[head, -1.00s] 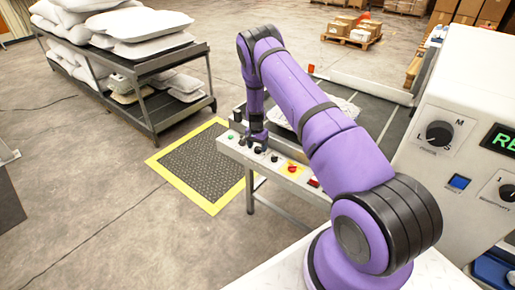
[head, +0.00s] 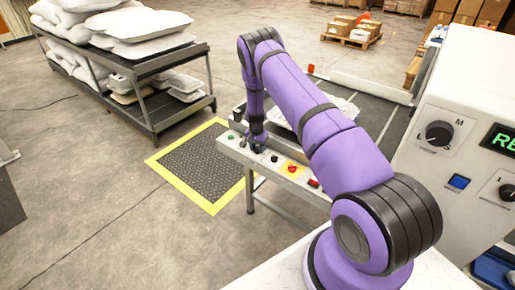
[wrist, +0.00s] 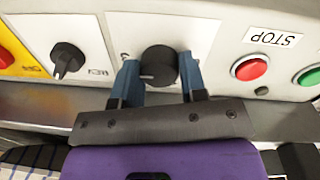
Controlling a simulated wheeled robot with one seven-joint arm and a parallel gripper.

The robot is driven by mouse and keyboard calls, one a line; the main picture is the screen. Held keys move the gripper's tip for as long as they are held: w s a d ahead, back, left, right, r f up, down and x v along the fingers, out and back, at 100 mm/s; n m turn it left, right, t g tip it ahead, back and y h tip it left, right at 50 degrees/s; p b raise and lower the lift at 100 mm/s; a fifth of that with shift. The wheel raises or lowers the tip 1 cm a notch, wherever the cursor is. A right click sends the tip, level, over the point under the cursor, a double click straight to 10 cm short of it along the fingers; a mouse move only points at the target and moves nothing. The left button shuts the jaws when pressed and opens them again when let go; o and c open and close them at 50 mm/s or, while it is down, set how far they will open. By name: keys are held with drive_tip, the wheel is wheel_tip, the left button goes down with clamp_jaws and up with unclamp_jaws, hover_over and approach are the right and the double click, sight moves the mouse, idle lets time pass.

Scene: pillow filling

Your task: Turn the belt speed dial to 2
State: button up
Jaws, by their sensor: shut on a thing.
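The dial (wrist: 158,64) is a round black knob with a pale pointer mark on a white plate, seen in the wrist view. My gripper (wrist: 158,78) has its two blue fingers on either side of this knob, shut on it. In the head view my gripper (head: 256,140) is at the control panel (head: 270,161) on the front of the conveyor, and it hides the knob there. The number scale around the knob cannot be read.
Beside the dial are another black knob (wrist: 68,60), a red button (wrist: 251,67) by a STOP label and a green button (wrist: 308,76). A white machine (head: 450,120) stands at right. A pillow (head: 340,108) lies on the conveyor. A pillow rack (head: 150,65) stands at left.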

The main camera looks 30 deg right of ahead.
sight(256, 148)
drive_tip(key=n, duration=1.1)
idle(0.3)
drive_tip(key=shift+n, duration=0.3)
drive_tip(key=o, duration=0.9)
drive_tip(key=shift+o, duration=0.2)
wheel_tip(256, 148, up, 11)
drive_tip(key=shift+a, duration=0.35)
